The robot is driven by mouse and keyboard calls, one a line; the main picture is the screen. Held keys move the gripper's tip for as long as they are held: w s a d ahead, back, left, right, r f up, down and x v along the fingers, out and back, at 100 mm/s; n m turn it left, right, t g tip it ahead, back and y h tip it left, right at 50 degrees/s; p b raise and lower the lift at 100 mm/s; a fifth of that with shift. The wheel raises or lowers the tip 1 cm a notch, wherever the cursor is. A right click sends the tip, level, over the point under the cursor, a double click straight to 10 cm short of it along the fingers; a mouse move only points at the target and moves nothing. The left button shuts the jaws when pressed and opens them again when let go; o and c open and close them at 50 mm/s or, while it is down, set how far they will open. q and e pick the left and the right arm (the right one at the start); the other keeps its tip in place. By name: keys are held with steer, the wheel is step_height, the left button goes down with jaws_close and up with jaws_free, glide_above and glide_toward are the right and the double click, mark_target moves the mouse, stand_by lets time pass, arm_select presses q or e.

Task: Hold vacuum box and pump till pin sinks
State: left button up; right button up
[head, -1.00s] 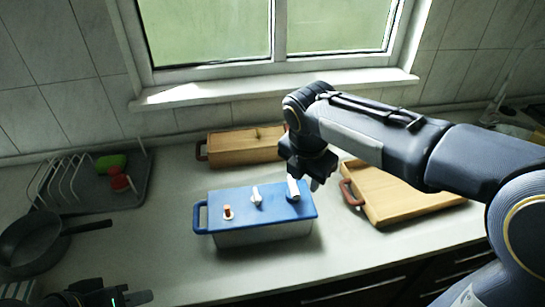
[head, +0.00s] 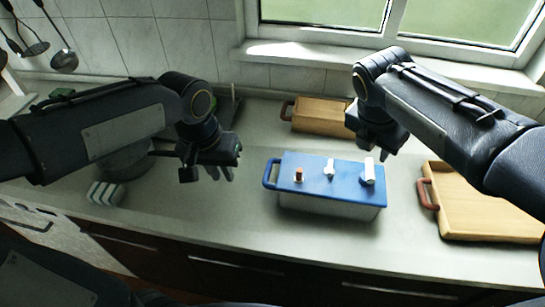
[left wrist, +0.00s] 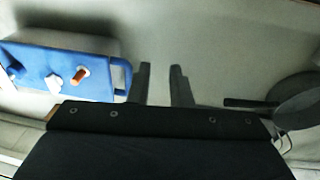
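The vacuum box has a blue lid (head: 312,189) and a pale body (head: 330,207); it stands on the counter. On the lid are an orange-topped pin (head: 298,174) standing up, a white knob (head: 329,168) and a white pump (head: 368,172). A blue handle (head: 270,174) sticks out on its left side. My left gripper (head: 221,172) is open and empty, left of the handle. In the left wrist view its fingers (left wrist: 161,85) are apart, beside the handle (left wrist: 123,77). My right gripper (head: 382,150) hangs above the lid's back right, apart from the pump; its finger gap is unclear.
A wooden box (head: 320,116) stands behind the vacuum box, and a wooden tray (head: 480,205) with a red-brown handle lies to the right. A striped sponge (head: 106,193) is at the left front. A pan (left wrist: 297,101) lies left of my left gripper. The counter before the box is clear.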

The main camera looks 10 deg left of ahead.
mark_target(267, 174)
arm_select(q)
steer(key=w+d+f+g+y, duration=0.1)
steer(key=w+d+f+y, duration=0.15)
steer(key=w+d, duration=0.2)
steer(key=w+d+f+y, duration=0.1)
steer(key=w+d+f, duration=0.25)
steer(key=w, duration=0.25)
steer(key=shift+m, duration=0.3)
steer(key=x, duration=0.7)
steer(key=shift+w+d+f, duration=0.1)
steer(key=shift+d+f, duration=0.15)
steer(key=shift+f, duration=0.15)
steer(key=shift+c, duration=0.4)
jaws_close()
arm_select(e)
steer(key=shift+o, duration=0.5)
